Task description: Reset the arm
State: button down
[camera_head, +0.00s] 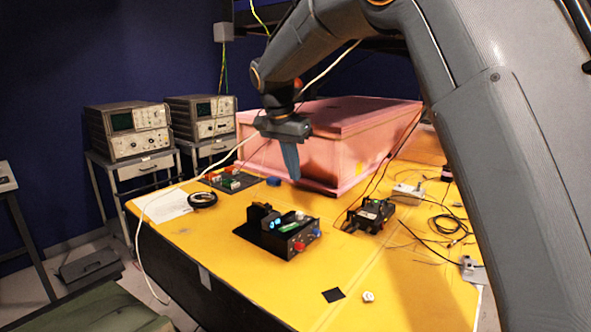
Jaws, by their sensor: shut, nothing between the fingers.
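My arm comes in from the upper right and bends down at the wrist. My gripper (290,165) points down above the yellow table (210,262), in front of the pink foam box (345,160). Its blue-grey fingers are together, with nothing between them. It hangs apart from the black device with red and blue knobs (285,238) below it. My arm hides part of the right side and the background.
A second black device (371,214) sits right of centre, with cables around it. A small board (231,180) with colored parts, a black cable coil (202,200) and white paper (162,206) lie at left. Two oscilloscopes (130,130) stand on carts behind. The front table area is mostly clear.

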jog(key=s+d+f+n, duration=0.2)
jog(key=s+d+f, duration=0.4)
jog(key=s, duration=0.4)
jog(key=s+d+f+n+g+y, duration=0.1)
jog(key=s+d+f+n, duration=0.1)
jog(key=s+d+f, duration=0.5)
jog(key=s+d+f+n+y, duration=0.1)
jog(key=s+d+f+n, duration=0.1)
jog(key=s+d+f, duration=0.4)
jog(key=shift+s+d+f+n+g, duration=0.15)
jog(key=shift+s+d, duration=0.55)
jog(key=shift+s, duration=0.65)
jog(key=shift+s+d+n+g, duration=0.1)
jog(key=shift+s+d, duration=0.6)
jog(key=shift+s, duration=0.65)
jog(key=shift+s+d+f+n+g, duration=0.15)
jog(key=shift+s+d, duration=0.55)
jog(key=shift+s, duration=0.65)
